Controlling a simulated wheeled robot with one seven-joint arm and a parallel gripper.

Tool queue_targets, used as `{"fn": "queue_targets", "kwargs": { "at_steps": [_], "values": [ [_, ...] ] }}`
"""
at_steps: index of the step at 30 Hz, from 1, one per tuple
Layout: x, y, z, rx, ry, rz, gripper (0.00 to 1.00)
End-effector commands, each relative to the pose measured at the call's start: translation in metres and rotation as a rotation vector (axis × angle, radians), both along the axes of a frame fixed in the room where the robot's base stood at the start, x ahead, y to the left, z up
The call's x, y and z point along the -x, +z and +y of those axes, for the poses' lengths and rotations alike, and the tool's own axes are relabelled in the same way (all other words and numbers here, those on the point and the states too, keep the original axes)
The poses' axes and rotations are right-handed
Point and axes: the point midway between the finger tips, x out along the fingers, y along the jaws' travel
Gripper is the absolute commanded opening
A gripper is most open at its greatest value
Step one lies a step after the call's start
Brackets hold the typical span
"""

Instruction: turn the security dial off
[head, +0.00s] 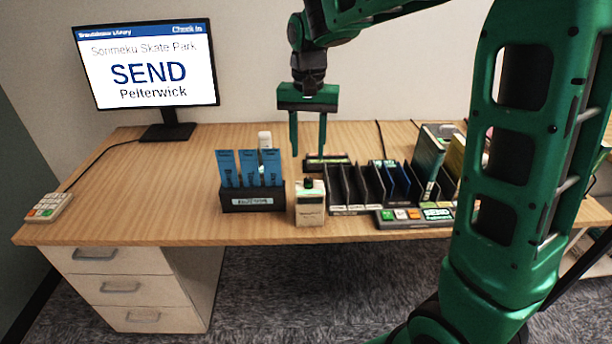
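A small beige box (310,213) stands near the desk's front edge, left of the black slotted rack. A dark round knob (309,185) with a hint of green sits on its top; it looks like the security dial. Its setting and the small lettering on the box are too small to read. My gripper (308,154) points down above the desk, behind and above the box in the picture. Its two green fingers are apart with nothing between them. It does not touch the knob.
A black holder (252,204) with blue cards stands left of the box. The slotted rack (352,205) holds several thin items. A button panel (412,218) lies before it. A monitor (147,66) and keypad (48,207) are at left. The desk's left half (150,195) is mostly clear.

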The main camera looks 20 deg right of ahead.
Motion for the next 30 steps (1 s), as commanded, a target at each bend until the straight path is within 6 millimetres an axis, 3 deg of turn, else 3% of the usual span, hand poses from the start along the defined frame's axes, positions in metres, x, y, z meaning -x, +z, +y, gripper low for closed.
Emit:
{"fn": "queue_targets", "kwargs": {
  "at_steps": [9,15,28,29,30],
  "values": [
    [0.001,-0.056,-0.001,0.0,-0.001,0.004,0.39],
    [0.001,-0.081,-0.002,0.0,-0.001,0.002,0.39],
    [0.001,-0.09,-0.002,0.0,-0.002,0.0,0.39],
    [0.001,-0.09,-0.002,0.0,-0.002,0.0,0.37],
    [0.001,-0.09,-0.002,0.0,-0.002,0.0,0.27]
  ]
}}
